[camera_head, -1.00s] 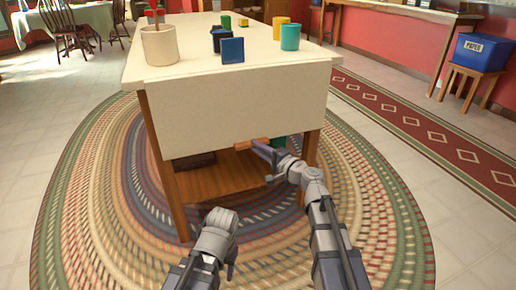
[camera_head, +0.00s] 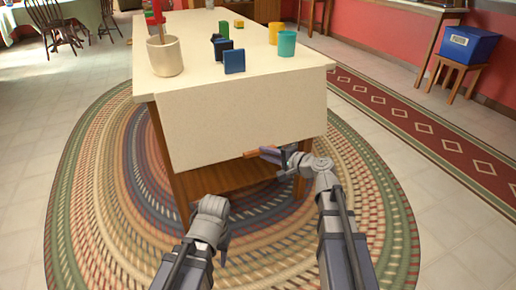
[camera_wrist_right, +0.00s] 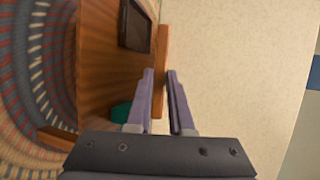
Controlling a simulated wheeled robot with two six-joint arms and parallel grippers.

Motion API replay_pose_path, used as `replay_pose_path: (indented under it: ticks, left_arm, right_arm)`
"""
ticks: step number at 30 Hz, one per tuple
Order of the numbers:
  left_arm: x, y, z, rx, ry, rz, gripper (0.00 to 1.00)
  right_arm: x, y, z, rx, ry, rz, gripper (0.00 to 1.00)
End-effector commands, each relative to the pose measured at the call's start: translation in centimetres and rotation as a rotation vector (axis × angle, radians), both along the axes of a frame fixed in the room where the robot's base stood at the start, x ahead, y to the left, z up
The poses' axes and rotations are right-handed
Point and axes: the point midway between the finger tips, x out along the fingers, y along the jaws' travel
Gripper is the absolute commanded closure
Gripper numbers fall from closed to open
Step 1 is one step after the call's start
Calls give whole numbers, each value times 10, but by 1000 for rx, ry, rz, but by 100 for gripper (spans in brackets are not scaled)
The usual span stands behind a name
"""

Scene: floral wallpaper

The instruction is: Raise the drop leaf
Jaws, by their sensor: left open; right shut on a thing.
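The drop leaf (camera_head: 240,120) is a cream panel at the near end of the cream-topped table (camera_head: 205,35). It slopes down and out from the table edge, its lower edge clear of the wooden legs. A wooden handle (camera_head: 262,152) sits at its lower edge. My right gripper (camera_head: 272,153) is shut on this handle. In the right wrist view, the two fingers sit either side of the wooden handle (camera_wrist_right: 162,60), with the leaf (camera_wrist_right: 235,70) at right. My left gripper (camera_head: 222,248) is open and empty, low in front of the table; its fingers are mostly hidden.
A wooden lower shelf (camera_head: 225,180) lies under the leaf. The braided rug (camera_head: 110,225) around is clear.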

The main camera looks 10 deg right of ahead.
Motion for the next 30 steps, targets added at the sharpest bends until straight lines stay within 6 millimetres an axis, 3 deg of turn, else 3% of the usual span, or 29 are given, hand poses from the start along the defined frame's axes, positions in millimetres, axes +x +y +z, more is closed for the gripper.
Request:
replay_pose_path:
  ticks: [1, 11, 30]
  left_arm:
    - [0, 0, 14, 0, 0, 0, 50]
    - [0, 0, 68, 1, 3, -5, 50]
    - [-1, 1, 224, 5, 7, -1, 50]
  right_arm:
    - [-3, -3, 11, -2, 17, -1, 100]
    - [-31, -11, 37, -40, 161, 1, 100]
    - [-87, -26, 124, -153, 586, 0, 100]
